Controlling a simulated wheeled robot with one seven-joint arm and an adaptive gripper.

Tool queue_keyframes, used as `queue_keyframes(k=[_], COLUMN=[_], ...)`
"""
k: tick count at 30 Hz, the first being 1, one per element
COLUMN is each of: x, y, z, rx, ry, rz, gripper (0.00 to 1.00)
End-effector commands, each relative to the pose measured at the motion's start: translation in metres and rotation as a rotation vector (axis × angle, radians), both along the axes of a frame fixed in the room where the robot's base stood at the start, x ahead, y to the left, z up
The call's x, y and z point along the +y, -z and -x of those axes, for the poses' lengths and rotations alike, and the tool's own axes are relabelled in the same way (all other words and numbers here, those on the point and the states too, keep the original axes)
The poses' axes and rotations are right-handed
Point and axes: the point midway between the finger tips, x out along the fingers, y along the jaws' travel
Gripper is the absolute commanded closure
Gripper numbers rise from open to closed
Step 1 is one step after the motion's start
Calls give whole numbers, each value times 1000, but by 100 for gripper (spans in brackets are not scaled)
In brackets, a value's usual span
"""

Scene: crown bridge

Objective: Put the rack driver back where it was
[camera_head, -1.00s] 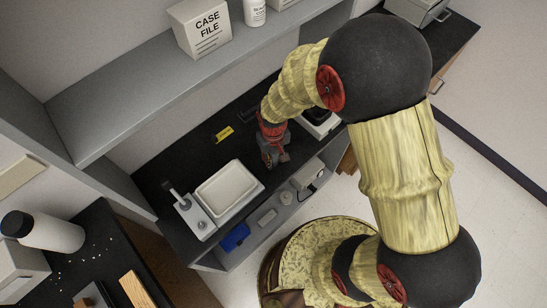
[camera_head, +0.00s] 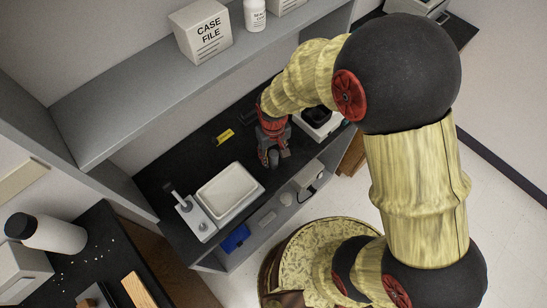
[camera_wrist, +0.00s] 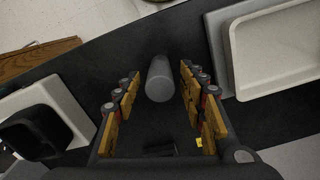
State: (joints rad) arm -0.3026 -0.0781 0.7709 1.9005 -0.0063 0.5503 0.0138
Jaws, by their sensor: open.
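My gripper (camera_head: 273,158) points down over the black counter (camera_head: 183,160), to the right of the white tray. In the wrist view its two yellow-padded fingers (camera_wrist: 157,100) are spread apart. A plain grey cylinder (camera_wrist: 159,78) stands between them near the tips, with dark gaps on both sides. It may be the rack driver; I cannot tell for sure. In the head view the fingers mostly hide it. A yellow label (camera_head: 224,135) lies on the counter behind my gripper, and a small dark item (camera_head: 247,117) is farther back.
A white device with a black cup (camera_head: 318,114) stands right of my gripper. A grey shelf (camera_head: 120,118) holds a case file box (camera_head: 203,33). Below are a blue item (camera_head: 236,238) and small boxes.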

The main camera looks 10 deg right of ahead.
Motion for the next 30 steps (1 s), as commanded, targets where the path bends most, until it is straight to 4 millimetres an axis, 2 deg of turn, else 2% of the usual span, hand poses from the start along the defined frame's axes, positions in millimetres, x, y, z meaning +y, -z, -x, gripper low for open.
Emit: queue_keyframes(k=[1,3,9,13,19,21,23,25,28,30], x=[1,0,0,0,0,-3,-9,-21,-44,-62], y=[-15,-29,-61,-72,-78,-88,-106,-138,-195,-233], z=[-1,-1,0,0,0,-1,-3,-1,10,25], rx=[-5,-3,-2,-1,-2,-16,-41,-84,-167,-229], ry=[0,0,0,0,1,9,23,49,99,137], rz=[-1,-1,-1,0,-1,-5,-12,-24,-43,-55], gripper=[59,59,59,59,59,59,59,59,59,59])
